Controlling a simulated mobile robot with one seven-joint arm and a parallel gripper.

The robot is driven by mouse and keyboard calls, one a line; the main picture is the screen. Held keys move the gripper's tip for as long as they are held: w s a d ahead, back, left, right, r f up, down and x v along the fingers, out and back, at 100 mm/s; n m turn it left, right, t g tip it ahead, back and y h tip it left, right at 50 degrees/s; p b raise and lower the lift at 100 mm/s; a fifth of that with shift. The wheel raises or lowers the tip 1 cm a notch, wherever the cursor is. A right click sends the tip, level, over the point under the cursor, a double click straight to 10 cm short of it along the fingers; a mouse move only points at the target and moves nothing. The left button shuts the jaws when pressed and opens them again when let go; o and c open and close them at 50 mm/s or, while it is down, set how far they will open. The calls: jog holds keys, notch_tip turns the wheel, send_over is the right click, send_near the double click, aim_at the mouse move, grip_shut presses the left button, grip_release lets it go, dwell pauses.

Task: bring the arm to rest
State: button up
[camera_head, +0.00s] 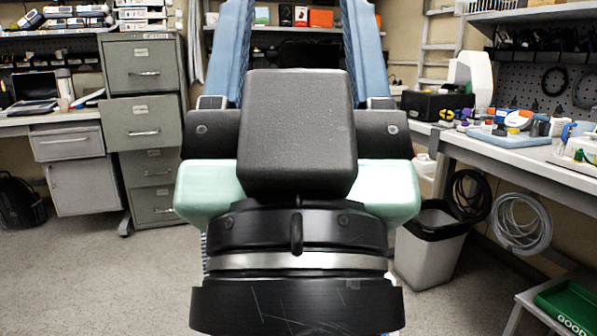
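Parts of my own arm and body (296,130) fill the middle of the head view. They show as a dark grey block, pale green side pieces and black rings with a silver band below. No gripper fingers are visible, so I cannot see whether my gripper is open or shut or holds anything. The floor and room directly behind these parts are hidden.
A grey filing cabinet (146,135) stands at the left beside a desk (75,160). A workbench (545,160) with tools runs along the right. A waste bin (432,250) and a green crate (566,308) stand at the right.

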notch_tip(320, 180, up, 36)
jog(key=p, duration=3.4)
jog(key=shift+f, duration=0.1)
